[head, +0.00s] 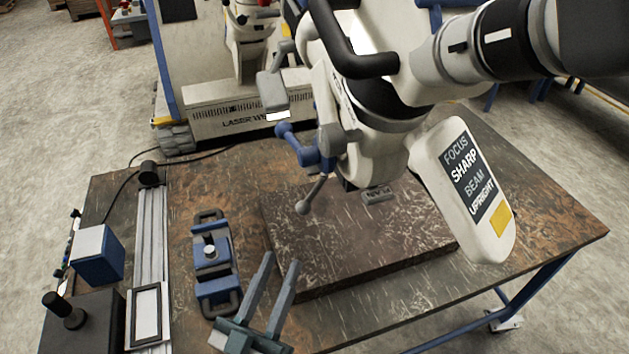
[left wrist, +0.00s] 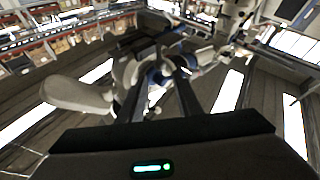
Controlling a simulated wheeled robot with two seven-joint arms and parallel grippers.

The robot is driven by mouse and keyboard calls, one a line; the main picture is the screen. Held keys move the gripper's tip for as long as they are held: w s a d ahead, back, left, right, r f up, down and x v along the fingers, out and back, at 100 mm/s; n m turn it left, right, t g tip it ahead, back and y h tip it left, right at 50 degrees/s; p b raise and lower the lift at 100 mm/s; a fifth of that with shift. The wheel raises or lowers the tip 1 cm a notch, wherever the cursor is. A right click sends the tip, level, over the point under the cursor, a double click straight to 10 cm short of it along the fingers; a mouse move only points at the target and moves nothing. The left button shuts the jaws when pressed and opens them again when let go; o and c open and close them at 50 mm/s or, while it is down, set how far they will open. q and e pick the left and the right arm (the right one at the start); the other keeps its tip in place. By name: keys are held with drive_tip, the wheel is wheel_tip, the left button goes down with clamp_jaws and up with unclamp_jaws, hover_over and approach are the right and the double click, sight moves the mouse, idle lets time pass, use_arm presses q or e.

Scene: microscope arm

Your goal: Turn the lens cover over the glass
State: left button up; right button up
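The white microscope head (head: 375,140) hangs over the table on a jointed arm, with a black curved handle on top. Blue knobs (head: 305,148), a ball-ended lever (head: 312,195) and a grey flap (head: 272,92) are on its left side. I cannot tell for certain which part is the lens cover, and the glass is not clearly visible. My left gripper (head: 280,263) is below and left of the head, apart from it, with its two fingers spread and empty. In the left wrist view the microscope (left wrist: 155,75) shows beyond the spread fingers. My right gripper is not in view.
A white paddle with printed words (head: 470,190) hangs at the right. A dark slab (head: 350,245) lies on the brown table (head: 545,225). A blue clamp (head: 213,260), a metal rail (head: 150,235) and a blue box (head: 98,255) are at left. A laser welder (head: 240,115) stands behind.

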sight(311, 192)
use_arm(q)
drive_tip(key=p+x, duration=0.6)
drive_tip(key=x, duration=1)
drive_tip(key=shift+d+r, duration=0.1)
drive_tip(key=shift+w+d+r+p, duration=0.15)
drive_tip(key=shift+w+d+p, duration=0.1)
drive_tip(key=shift+w+p, duration=0.35)
clamp_jaws()
